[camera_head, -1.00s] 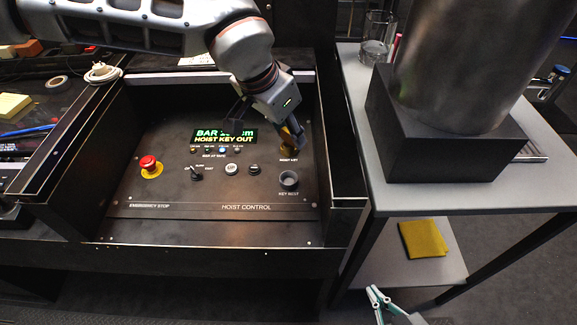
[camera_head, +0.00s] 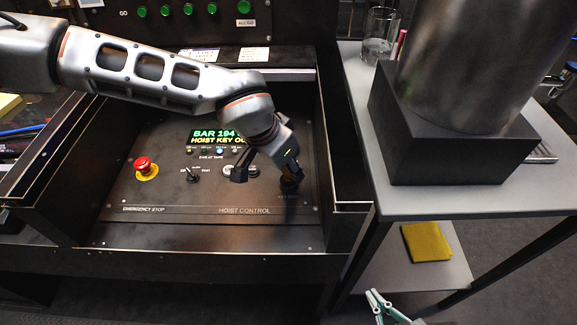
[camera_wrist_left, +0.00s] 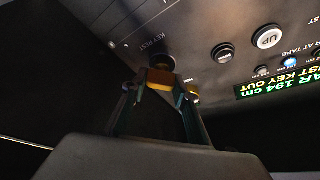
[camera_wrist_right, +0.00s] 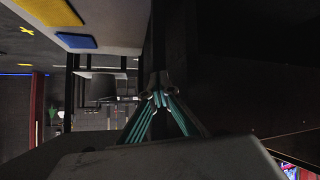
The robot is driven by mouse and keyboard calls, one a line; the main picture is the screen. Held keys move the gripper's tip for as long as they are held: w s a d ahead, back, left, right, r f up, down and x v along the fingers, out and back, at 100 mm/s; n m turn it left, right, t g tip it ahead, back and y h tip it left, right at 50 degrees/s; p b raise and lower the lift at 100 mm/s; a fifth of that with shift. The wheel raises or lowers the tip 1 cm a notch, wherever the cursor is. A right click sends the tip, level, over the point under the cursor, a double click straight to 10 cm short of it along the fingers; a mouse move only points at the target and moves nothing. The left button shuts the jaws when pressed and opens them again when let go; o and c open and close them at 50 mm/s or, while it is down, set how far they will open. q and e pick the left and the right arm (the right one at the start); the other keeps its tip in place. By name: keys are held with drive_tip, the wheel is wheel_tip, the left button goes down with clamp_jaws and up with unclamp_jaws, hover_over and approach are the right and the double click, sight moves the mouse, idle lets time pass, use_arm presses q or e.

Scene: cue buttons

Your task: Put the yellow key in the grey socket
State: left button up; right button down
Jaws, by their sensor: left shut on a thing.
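My left gripper (camera_head: 289,186) is shut on the yellow key, low over the right side of the hoist control panel (camera_head: 225,195). The yellow key (camera_wrist_left: 160,77) shows between the fingertips of my left gripper (camera_wrist_left: 163,84) in the left wrist view; in the head view the gripper hides it. The grey socket (camera_wrist_left: 160,62), by the KEY REST label, is right at the key's far end and mostly covered. I cannot tell how deep the key sits in it. My right gripper (camera_head: 374,294) is shut and empty, low in front of the side table.
A red emergency stop (camera_head: 146,167) is at the panel's left, and a lit display (camera_head: 217,136) is at its back. Dark raised walls surround the panel. The side table (camera_head: 450,200) at right bears a large metal cylinder (camera_head: 455,70) on a black block. A yellow cloth (camera_head: 426,242) lies on the lower shelf.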

sight(285, 179)
use_arm(q)
drive_tip(key=o, duration=1.2)
drive_tip(key=shift+f, duration=0.15)
use_arm(e)
drive_tip(key=shift+s+f, duration=0.1)
drive_tip(key=shift+f, duration=0.1)
drive_tip(key=shift+s, duration=0.15)
use_arm(q)
drive_tip(key=v, duration=0.2)
drive_tip(key=p+v, duration=0.1)
drive_tip(key=v, duration=0.1)
drive_tip(key=shift+w+d, duration=0.1)
drive_tip(key=shift+w, duration=0.15)
drive_tip(key=p+v, duration=0.1)
drive_tip(key=v, duration=0.7)
drive_tip(key=shift+s+p, duration=0.2)
drive_tip(key=shift+p, duration=0.2)
use_arm(e)
drive_tip(key=shift+s+d+f+h, duration=0.2)
drive_tip(key=shift+s+d+h, duration=0.1)
drive_tip(key=shift+s+d, duration=0.2)
